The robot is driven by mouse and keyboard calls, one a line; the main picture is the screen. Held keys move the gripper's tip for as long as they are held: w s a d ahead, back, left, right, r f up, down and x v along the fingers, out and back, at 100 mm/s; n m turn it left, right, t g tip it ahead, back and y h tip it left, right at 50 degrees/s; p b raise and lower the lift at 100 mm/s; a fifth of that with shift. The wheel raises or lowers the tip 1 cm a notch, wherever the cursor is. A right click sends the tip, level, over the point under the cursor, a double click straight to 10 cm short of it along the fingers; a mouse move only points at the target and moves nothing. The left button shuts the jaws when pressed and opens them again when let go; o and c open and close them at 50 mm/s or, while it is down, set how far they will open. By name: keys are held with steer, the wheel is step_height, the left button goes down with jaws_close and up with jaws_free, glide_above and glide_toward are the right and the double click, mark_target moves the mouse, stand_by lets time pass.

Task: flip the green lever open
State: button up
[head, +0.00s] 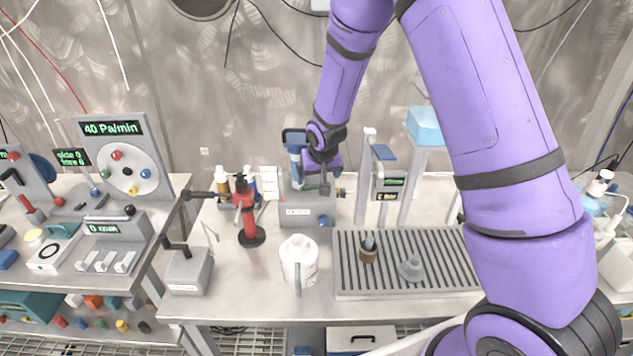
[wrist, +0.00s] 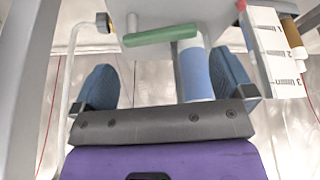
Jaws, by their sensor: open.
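The green lever (wrist: 160,36) shows in the wrist view as a short, slightly tilted bar at the top, in front of a pale grey housing. My gripper (wrist: 165,82) is open, its two blue fingers spread wide with nothing gripped. The lever lies ahead of the fingertips, about between them in the picture, and appears apart from them. A blue cylinder (wrist: 195,74) shows between the fingers, nearer the right one. In the head view, my gripper (head: 320,168) is over a grey labelled box (head: 308,213) at the back of the bench.
A red stand (head: 247,218) and small bottles (head: 222,180) stand left of the box. A white jug (head: 299,263) stands in front. A ribbed tray (head: 385,283) and a grey post device (head: 388,183) are to the right. A white scale block (wrist: 272,52) is close by the right finger.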

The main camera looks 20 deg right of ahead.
mark_target(318, 186)
steer(key=shift+x, duration=2.15)
steer(key=c, duration=0.9)
steer(key=shift+c, duration=0.2)
steer(key=shift+n, duration=0.3)
steer(key=n, duration=0.1)
steer(key=n+y, duration=0.1)
steer(key=s+n, duration=0.1)
steer(key=n, duration=0.1)
steer(key=shift+s+d+y, duration=0.1)
steer(key=shift+d+y, duration=0.2)
steer(key=shift+y, duration=0.1)
steer(key=shift+s+d+n+g+y, duration=0.15)
steer(key=shift+n+y, duration=0.1)
steer(key=shift+n, duration=0.45)
steer(key=shift+s+n+g+y, duration=0.15)
steer(key=shift+n+g+y, duration=0.05)
steer(key=shift+n, duration=0.5)
steer(key=shift+s+d+n+g+y, duration=0.15)
steer(key=shift+n+y, duration=0.1)
steer(key=shift+n, duration=0.45)
steer(key=o, duration=0.9)
